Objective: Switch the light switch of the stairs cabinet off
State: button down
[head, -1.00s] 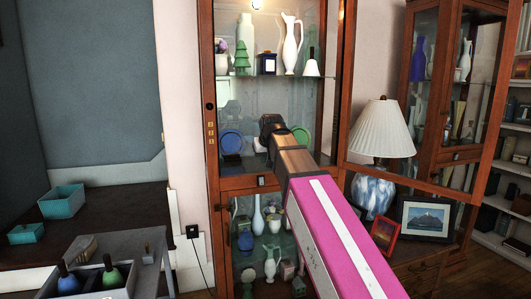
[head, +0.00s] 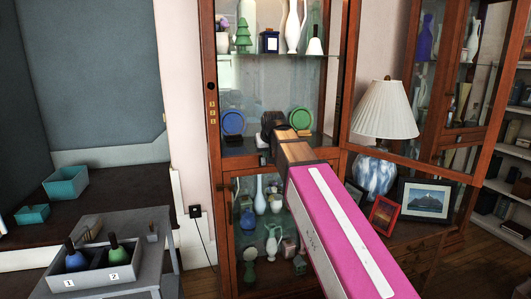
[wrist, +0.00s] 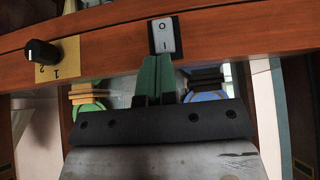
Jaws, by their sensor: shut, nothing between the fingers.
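The glass-fronted wooden cabinet (head: 205,130) stands straight ahead in the head view. Its light switch, a small white rocker on a black plate marked O and I (wrist: 165,35), is on a wooden rail in the wrist view. The switch also shows as a small dark spot on the rail in the head view (head: 262,160). My gripper (wrist: 160,55) has its green fingers shut and empty, with tips right beside the I end of the rocker. I cannot tell if they touch it. In the head view my gripper (head: 270,122) is in front of the cabinet.
A black knob (wrist: 40,52) on a brass plate marked 1 and 2 is on the same rail. A lamp (head: 385,110) and framed pictures (head: 427,199) stand to the right. A grey tray with bells (head: 105,277) is at the lower left.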

jog(key=shift+s+d+f+t+y, duration=0.1)
jog(key=shift+s+f+t+y, duration=0.25)
jog(key=shift+f+t, duration=0.35)
jog(key=shift+w+r, duration=0.1)
dwell(1.1)
jog(key=shift+w+a+r, duration=0.25)
jog(key=shift+w+r, duration=0.15)
jog(key=shift+w, duration=0.45)
jog(key=shift+w+a+r, duration=0.1)
jog(key=shift+w+r, duration=0.15)
jog(key=shift+r, duration=0.25)
notch_tip(320, 180, up, 2)
jog(key=shift+w+r, duration=0.15)
jog(key=shift+r, duration=0.05)
jog(key=v, duration=1.1)
jog(key=shift+w+a+r, duration=0.25)
jog(key=shift+w+r, duration=0.1)
